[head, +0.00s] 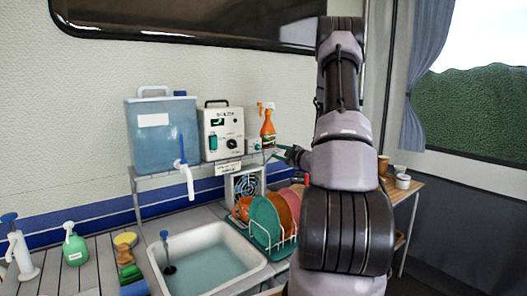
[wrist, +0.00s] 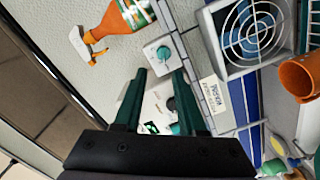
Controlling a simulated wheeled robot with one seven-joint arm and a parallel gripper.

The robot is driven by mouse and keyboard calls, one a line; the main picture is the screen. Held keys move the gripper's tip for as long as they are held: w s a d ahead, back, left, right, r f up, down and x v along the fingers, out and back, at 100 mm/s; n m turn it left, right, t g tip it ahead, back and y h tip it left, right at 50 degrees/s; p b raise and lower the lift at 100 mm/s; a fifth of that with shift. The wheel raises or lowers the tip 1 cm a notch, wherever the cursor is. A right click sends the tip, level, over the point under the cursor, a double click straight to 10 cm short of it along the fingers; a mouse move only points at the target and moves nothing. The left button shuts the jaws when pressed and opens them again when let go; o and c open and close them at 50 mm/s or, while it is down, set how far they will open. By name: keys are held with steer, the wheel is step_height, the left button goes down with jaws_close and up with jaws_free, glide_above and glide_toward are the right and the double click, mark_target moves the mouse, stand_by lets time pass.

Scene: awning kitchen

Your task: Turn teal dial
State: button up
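The teal dial (wrist: 164,53) is a small round knob on the face of a small white box (wrist: 152,48). In the head view the box (head: 254,145) stands on the shelf, right of the larger white device. My gripper (wrist: 160,73) has two dark green fingers, spread apart with nothing between their tips. In the wrist view the dial lies just beyond the tips, roughly in line with the gap, and no contact is visible. In the head view my gripper (head: 290,152) is right of the box, partly hidden by my arm.
An orange spray bottle (head: 268,127) stands close beside the box. The white device (head: 221,132) and a blue water tank (head: 162,132) share the shelf. A fan (wrist: 246,37) sits below it. A rack of coloured plates (head: 268,222) and a sink (head: 205,258) are lower down.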

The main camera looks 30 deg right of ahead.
mark_target(259, 148)
steer(key=w+a+f, duration=0.1)
steer(key=w+a, duration=0.1)
steer(key=w, duration=0.8)
steer(key=shift+n+y, duration=0.3)
steer(key=shift+n, duration=0.1)
jaws_close()
